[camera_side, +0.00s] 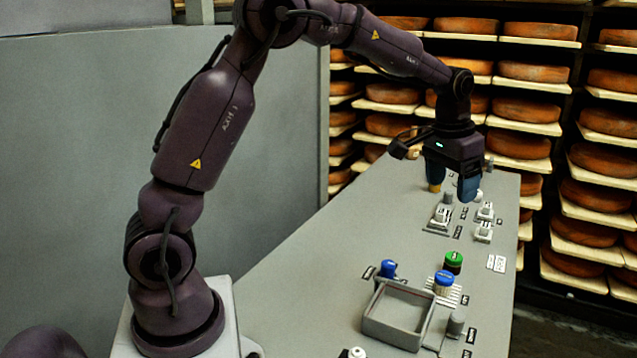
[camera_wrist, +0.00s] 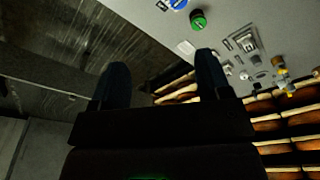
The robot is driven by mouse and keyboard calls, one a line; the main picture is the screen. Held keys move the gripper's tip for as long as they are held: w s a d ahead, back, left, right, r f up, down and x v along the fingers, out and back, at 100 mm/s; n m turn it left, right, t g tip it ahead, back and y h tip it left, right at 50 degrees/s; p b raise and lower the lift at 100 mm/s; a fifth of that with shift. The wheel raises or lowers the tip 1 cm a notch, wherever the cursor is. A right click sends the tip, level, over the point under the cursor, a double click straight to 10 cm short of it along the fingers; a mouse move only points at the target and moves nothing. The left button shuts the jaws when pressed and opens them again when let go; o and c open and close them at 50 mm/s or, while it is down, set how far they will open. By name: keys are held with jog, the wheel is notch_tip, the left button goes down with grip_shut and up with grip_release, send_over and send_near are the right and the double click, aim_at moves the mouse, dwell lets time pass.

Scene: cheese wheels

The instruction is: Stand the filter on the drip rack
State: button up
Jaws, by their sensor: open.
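My gripper (camera_side: 452,188) is open and empty, its blue fingers pointing down above the far part of the bench. In the wrist view its fingers (camera_wrist: 162,80) are spread with nothing between them. A blue-capped piece (camera_side: 444,276) stands on or in a white ribbed block, which may be the drip rack (camera_side: 446,294). Another blue-capped piece (camera_side: 388,268) and a green-capped piece (camera_side: 454,260) stand nearby; the green cap also shows in the wrist view (camera_wrist: 198,20). I cannot tell which piece is the filter. These pieces are nearer the side camera than my gripper.
A grey open tray (camera_side: 378,326) lies at the near part of the grey bench (camera_side: 320,262). A grey cylinder (camera_side: 456,323) stands right of it. White fixtures (camera_side: 440,216) sit below my gripper. Shelves of cheese wheels (camera_side: 530,72) line the back. The left-middle bench top is clear.

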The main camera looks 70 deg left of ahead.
jog(key=s+d+r+t, duration=0.1)
jog(key=s+d+r, duration=0.2)
jog(key=s+r, duration=0.35)
jog(key=s+d+m+t, duration=0.1)
jog(key=s+d, duration=0.3)
jog(key=s, duration=1.6)
jog(key=shift+d+f+m+t, duration=0.2)
jog(key=shift+m+t, duration=0.1)
jog(key=shift+t, duration=0.6)
jog(key=shift+s, duration=0.1)
